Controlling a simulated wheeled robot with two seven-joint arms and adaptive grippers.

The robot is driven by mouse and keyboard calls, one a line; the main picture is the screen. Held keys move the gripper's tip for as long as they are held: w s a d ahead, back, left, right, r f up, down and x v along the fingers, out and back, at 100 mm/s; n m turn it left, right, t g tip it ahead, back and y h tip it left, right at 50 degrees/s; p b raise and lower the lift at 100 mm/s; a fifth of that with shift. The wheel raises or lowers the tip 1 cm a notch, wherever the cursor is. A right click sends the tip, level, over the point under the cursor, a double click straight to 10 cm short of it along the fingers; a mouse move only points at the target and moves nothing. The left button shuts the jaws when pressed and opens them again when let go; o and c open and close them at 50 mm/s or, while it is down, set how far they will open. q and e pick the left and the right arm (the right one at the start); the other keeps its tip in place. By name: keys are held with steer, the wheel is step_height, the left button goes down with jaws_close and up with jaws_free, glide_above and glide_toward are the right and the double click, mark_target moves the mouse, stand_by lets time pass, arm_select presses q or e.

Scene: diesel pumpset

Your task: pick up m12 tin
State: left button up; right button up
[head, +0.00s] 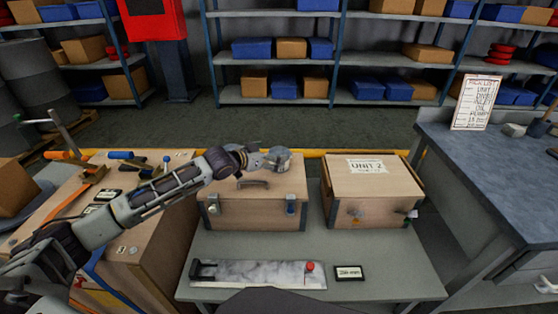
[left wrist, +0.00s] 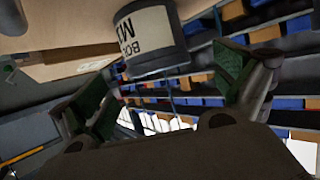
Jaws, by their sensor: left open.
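The m12 tin (head: 279,158) is a small grey round tin at the back of the left wooden chest's lid (head: 262,190). In the left wrist view the tin (left wrist: 150,36) shows upside down, with a pale label partly reading "BOL" and "M1". My left gripper (head: 256,158) is beside the tin, on its left in the head view. In the left wrist view its green-padded fingers (left wrist: 165,78) are spread apart, with the tin ahead between them and nothing gripped. Whether a finger touches the tin cannot be told. My right gripper is not in view.
A second wooden box marked "UNIT 2" (head: 372,190) stands right of the chest. A marked plate (head: 262,273) and a small "250 mm" sign (head: 349,272) lie on the grey table (head: 400,265) in front. A blue workbench (head: 500,180) is at right.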

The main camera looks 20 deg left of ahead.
mark_target(276, 154)
arm_select(q)
steer(key=shift+w+d+f, duration=0.2)
steer(key=shift+w+f, duration=0.05)
steer(key=shift+w, duration=0.05)
steer(key=shift+w+d+f+b, duration=0.3)
steer(key=shift+w+b, duration=0.2)
steer(key=shift+w, duration=0.1)
steer(key=shift+b+x, duration=0.45)
steer(key=shift+x, duration=1)
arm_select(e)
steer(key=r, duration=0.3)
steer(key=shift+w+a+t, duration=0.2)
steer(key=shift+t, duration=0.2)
arm_select(q)
steer(key=shift+c, duration=0.2)
steer(key=shift+r, duration=0.1)
steer(key=c, duration=1.4)
